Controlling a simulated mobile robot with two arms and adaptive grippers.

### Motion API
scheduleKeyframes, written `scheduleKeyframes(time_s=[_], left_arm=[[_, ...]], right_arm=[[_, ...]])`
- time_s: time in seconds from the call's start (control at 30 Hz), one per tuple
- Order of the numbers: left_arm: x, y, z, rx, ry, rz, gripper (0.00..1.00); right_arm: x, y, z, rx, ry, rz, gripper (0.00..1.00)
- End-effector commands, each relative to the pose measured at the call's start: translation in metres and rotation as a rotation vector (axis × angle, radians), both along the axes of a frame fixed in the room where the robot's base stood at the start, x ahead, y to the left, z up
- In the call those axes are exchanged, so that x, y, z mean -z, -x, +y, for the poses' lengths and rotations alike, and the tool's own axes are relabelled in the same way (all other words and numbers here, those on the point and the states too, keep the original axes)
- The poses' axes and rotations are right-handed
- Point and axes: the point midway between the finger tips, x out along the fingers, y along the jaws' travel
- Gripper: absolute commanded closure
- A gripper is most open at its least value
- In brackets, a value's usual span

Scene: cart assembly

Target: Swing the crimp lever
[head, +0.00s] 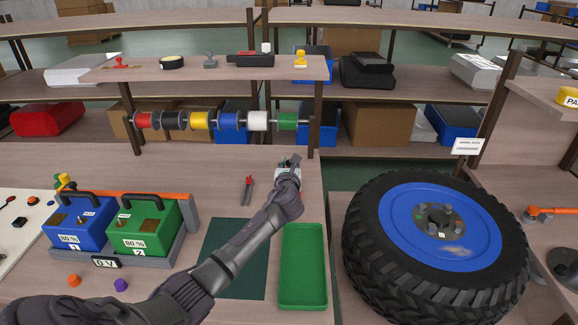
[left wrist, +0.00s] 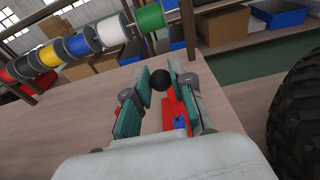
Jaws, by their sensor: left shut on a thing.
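The crimp lever's round black knob (left wrist: 160,80) shows in the left wrist view, between the fingertips of my left gripper (left wrist: 160,84). Below it, between the fingers, is the red body of the crimp tool (left wrist: 174,112), with a small blue piece (left wrist: 180,123) on it. In the head view my left gripper (head: 288,162) is at the back right of the workbench, and its hand and arm hide most of the crimp tool. My left gripper is shut on the lever knob. My right gripper is in neither view.
A rack of coloured spools (head: 228,121) stands just behind my gripper. Red-handled pliers (head: 248,190) lie to its left. A green tray (head: 303,290) and a dark green mat (head: 222,245) lie nearer. A large tyre (head: 362,240) stands to the right.

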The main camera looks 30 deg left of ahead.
Motion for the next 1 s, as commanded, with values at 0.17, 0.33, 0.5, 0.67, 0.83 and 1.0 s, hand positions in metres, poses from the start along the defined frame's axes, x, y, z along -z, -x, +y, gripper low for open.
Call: scheduleKeyframes(time_s=[0.17, 0.33, 0.5, 0.67, 0.83, 1.0], left_arm=[[-0.002, 0.0, 0.0, 0.001, -0.002, -0.003, 0.97], [-0.008, -0.005, 0.003, 0.001, -0.003, -0.003, 0.96], [-0.016, -0.012, 0.008, 0.0, -0.002, -0.002, 0.96], [-0.023, -0.02, 0.012, 0.0, -0.002, -0.003, 0.96], [-0.028, -0.026, 0.015, 0.001, -0.002, -0.003, 0.96], [-0.029, -0.027, 0.016, 0.001, -0.001, -0.003, 0.97]], right_arm=[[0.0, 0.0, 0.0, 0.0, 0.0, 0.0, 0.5], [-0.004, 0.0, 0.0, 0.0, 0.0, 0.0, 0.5], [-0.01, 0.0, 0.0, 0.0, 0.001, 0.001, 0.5], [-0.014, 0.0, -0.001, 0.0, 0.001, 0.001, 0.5], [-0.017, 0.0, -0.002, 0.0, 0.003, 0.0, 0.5], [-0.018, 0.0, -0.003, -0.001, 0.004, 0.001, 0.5]])
